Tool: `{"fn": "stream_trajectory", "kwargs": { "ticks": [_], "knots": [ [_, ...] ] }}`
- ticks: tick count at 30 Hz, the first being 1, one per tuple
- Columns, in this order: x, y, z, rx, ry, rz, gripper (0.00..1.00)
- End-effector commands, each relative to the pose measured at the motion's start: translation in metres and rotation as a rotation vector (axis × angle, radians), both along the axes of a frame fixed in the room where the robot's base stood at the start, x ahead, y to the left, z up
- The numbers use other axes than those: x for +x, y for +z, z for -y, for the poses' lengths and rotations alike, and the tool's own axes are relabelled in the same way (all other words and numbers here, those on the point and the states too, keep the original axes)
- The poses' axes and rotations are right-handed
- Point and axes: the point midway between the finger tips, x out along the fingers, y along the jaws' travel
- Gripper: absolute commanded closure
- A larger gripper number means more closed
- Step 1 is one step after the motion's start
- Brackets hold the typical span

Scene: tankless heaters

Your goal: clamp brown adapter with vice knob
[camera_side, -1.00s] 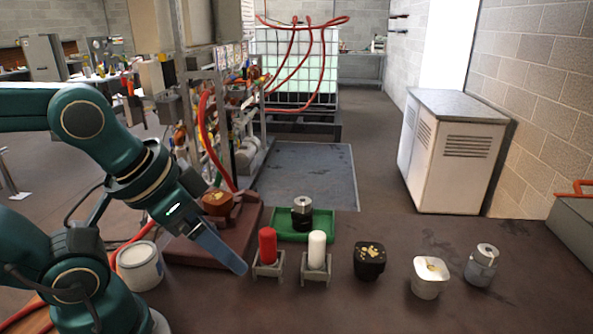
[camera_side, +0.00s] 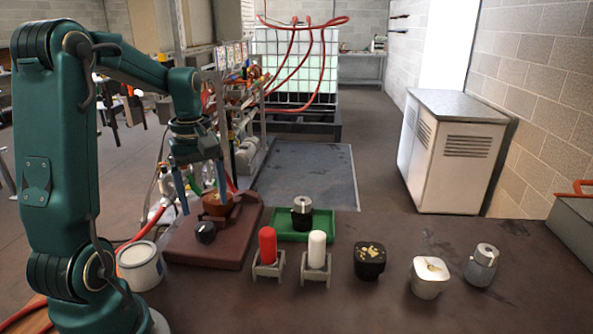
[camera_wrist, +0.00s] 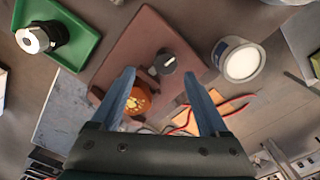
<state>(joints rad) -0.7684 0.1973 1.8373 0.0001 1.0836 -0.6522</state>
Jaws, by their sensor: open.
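The brown adapter (camera_side: 216,206) sits in the vice on a reddish-brown base plate (camera_side: 232,258); in the wrist view the adapter (camera_wrist: 137,103) is partly hidden by the left finger. The round black vice knob (camera_side: 205,232) stands at the near side of the vice. In the wrist view the knob (camera_wrist: 165,62) appears just beyond and between the fingertips. My gripper (camera_side: 203,194) is open and empty, pointing down over the vice, its fingertips above the knob. It also shows in the wrist view (camera_wrist: 159,76). Whether the jaws touch the adapter cannot be told.
A white can (camera_side: 140,266) stands left of the plate. To the right are a green tray (camera_side: 290,239) with a dark and metal part, red (camera_side: 267,245) and white (camera_side: 317,249) cylinders in stands, and black, white and grey parts. Hoses and pipework rise behind the vice.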

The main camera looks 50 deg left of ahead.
Motion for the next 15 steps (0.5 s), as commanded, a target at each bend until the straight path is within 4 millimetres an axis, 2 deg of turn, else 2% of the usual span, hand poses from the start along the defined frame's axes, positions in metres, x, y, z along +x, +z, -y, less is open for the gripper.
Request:
{"fn": "stream_trajectory", "kwargs": {
  "ticks": [3, 15],
  "knots": [
    [-0.007, -0.009, -0.007, -0.020, 0.038, -0.019, 0.22],
    [-0.008, -0.052, -0.006, -0.020, 0.037, -0.019, 0.22]
  ]
}}
